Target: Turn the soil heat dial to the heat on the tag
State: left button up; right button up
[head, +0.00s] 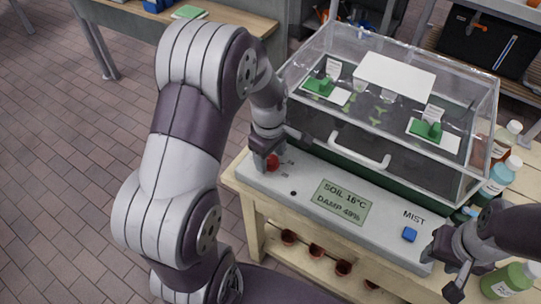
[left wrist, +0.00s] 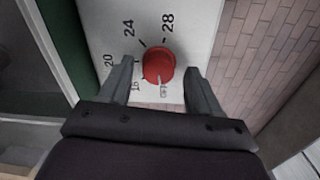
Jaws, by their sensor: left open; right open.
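The red soil heat dial (head: 272,161) sits at the left end of the grey control panel (head: 300,210). In the left wrist view the dial (left wrist: 158,62) has marks 16, 20, 24, 28 and OFF around it; a pale line on its lower side appears to point toward OFF. My left gripper (left wrist: 158,68) is open, with one finger on each side of the dial; contact is not clear. White tags (head: 333,67) (head: 433,113) stand by green pieces in the clear-lidded box; their writing is too small to read. My right gripper (head: 452,278) is open at the panel's right end.
The panel display (head: 341,203) reads SOIL 16°C, DAMP 48%. A blue MIST button (head: 409,234) lies near my right gripper. The clear box (head: 390,110) with a white handle (head: 360,153) stands behind the panel. Bottles (head: 503,172) line the right side; small pots (head: 316,251) sit below.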

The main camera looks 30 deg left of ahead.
pick_arm(q)
jog(key=shift+w+d+f, duration=0.1)
jog(key=shift+f, duration=0.1)
jog(key=c, duration=1)
jog(key=shift+c, duration=0.2)
